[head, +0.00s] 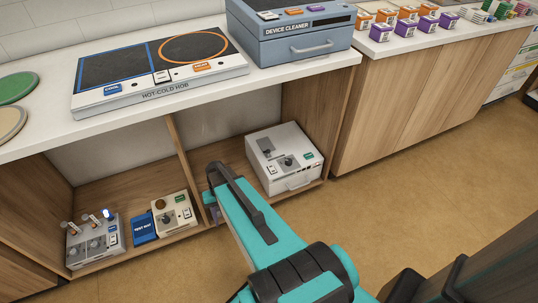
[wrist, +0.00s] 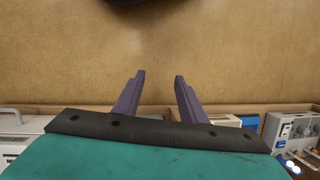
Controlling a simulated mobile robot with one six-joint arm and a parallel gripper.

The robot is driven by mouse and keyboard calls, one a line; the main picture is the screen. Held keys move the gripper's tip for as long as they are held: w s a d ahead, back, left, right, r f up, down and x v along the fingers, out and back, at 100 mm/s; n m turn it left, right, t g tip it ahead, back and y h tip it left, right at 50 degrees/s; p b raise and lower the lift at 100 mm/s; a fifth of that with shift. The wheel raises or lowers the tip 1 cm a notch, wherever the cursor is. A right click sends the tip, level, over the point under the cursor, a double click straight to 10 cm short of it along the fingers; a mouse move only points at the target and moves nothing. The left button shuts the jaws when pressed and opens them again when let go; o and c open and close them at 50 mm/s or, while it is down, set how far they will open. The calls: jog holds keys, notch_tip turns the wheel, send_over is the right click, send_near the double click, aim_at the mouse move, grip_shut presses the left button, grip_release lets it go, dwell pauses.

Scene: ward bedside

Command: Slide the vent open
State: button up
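A white box (head: 284,160) sits in the right bay of the low open cupboard in the head view. Its top carries a grey plate (head: 265,145), a dark knob and small coloured labels, and a handle is on its front. I cannot tell for sure which part is the vent; no label says so. Part of a white box with a handle (wrist: 14,118) shows at the left edge of the wrist view. My gripper (wrist: 160,76) is open and empty, its purple fingers apart over bare floor. In the head view my arm mostly hides it, near the cupboard's middle divider.
Above are the hot-cold hob (head: 160,72) and device cleaner (head: 300,45) on the counter (head: 40,135). The brown floor (head: 420,160) is clear at right.

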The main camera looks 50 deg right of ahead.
jog(key=w+d+m+t+b, duration=0.25)
jog(key=w+d, duration=0.45)
jog(key=d, duration=0.4)
notch_tip(320, 180, up, 13)
jog(key=m+t+b, duration=0.3)
jog(key=m+b, duration=0.3)
jog(key=b, duration=0.3)
send_over(269, 150)
jog(key=s+d, duration=0.2)
jog(key=s, duration=0.2)
jog(key=shift+a+n+h, duration=0.1)
jog(key=shift+n+h, duration=0.15)
jog(key=shift+h, duration=0.15)
jog(key=shift+f, duration=0.25)
jog(key=b+x, duration=0.3)
jog(key=x, duration=1)
jog(key=shift+w+f, duration=0.2)
jog(key=shift+f, duration=0.05)
grip_shut()
